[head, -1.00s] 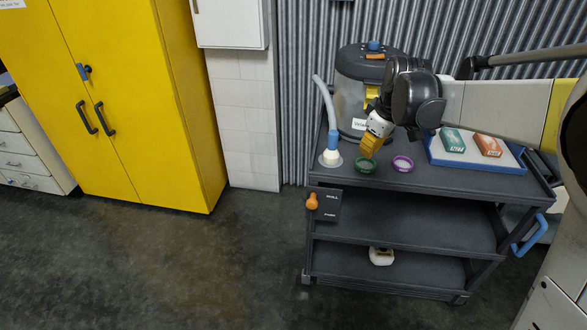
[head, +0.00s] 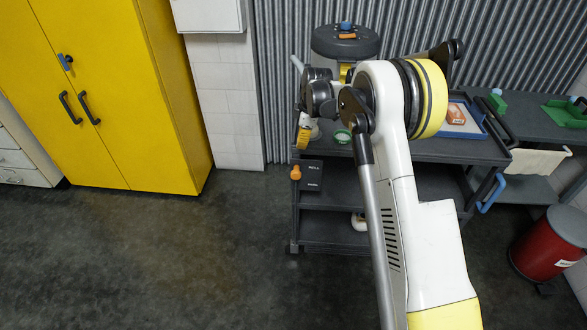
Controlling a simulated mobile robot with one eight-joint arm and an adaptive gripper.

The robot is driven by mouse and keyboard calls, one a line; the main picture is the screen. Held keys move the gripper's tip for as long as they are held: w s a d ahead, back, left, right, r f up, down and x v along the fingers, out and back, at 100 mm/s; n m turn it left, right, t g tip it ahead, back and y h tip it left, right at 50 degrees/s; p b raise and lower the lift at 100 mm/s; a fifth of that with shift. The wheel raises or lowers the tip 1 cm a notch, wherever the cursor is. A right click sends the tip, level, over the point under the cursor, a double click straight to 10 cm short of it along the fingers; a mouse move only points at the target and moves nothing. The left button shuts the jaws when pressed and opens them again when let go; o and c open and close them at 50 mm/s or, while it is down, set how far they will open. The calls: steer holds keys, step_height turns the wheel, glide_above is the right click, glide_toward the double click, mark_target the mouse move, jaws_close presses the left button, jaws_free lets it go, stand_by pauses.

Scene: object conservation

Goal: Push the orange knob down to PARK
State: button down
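The orange knob (head: 296,173) sticks out at the left front corner of the dark cart (head: 440,150). It sits at the left edge of a dark label plate (head: 313,176), about level with the upper word ROLL and above the lower word PARK. My gripper (head: 302,142) hangs above the knob with its yellow fingers pointing down. A small gap shows between the fingertips and the knob. The fingers look closed together, with nothing seen between them. My arm hides much of the cart's top and shelves.
A yellow cabinet (head: 130,90) is at left, a red bin (head: 552,245) at right. The floor left of the cart is clear.

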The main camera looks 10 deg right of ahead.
mark_target(295, 171)
steer(key=b+x, duration=0.5)
steer(key=x, duration=0.9)
steer(key=b+x, duration=0.1)
steer(key=x, duration=0.2)
steer(key=s+b+x, duration=0.1)
steer(key=b+x, duration=0.1)
steer(key=x, duration=0.1)
steer(key=d+b+x, duration=0.1)
steer(key=x, duration=0.3)
steer(key=shift+s+d+f+b, duration=0.15)
steer(key=shift+s+f+b, duration=0.15)
steer(key=shift+s+b, duration=0.15)
steer(key=shift+r, duration=0.1)
steer(key=p+v, duration=0.5)
steer(key=v, duration=0.8)
steer(key=shift+r+p, duration=0.4)
